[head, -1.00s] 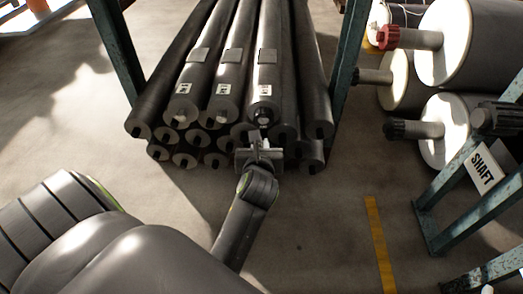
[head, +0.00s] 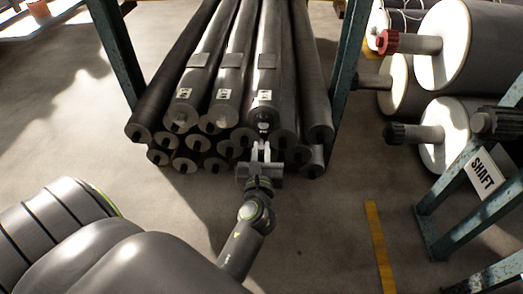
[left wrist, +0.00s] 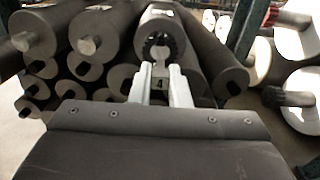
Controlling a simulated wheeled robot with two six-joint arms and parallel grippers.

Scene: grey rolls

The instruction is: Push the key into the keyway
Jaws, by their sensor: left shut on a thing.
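My left gripper (head: 261,150) is in front of the stacked rolls, below the labelled top-row roll (head: 263,103) on the right. In the left wrist view its two white fingers (left wrist: 162,82) are shut on a small grey piece marked 4, the key (left wrist: 160,84). The key points toward the end of the roll ahead, which has a dark toothed ring (left wrist: 160,48) around its core. The key is just below that ring in the picture; I cannot tell whether it touches the roll. The keyway itself is not clear. My right gripper is out of view.
Several dark rolls (head: 190,142) are stacked between blue-green posts (head: 117,55). Large rolls with white ends (head: 432,130) stand at the right, by a frame with a SHAFT sign (head: 482,172). The floor (head: 320,225) in front is clear.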

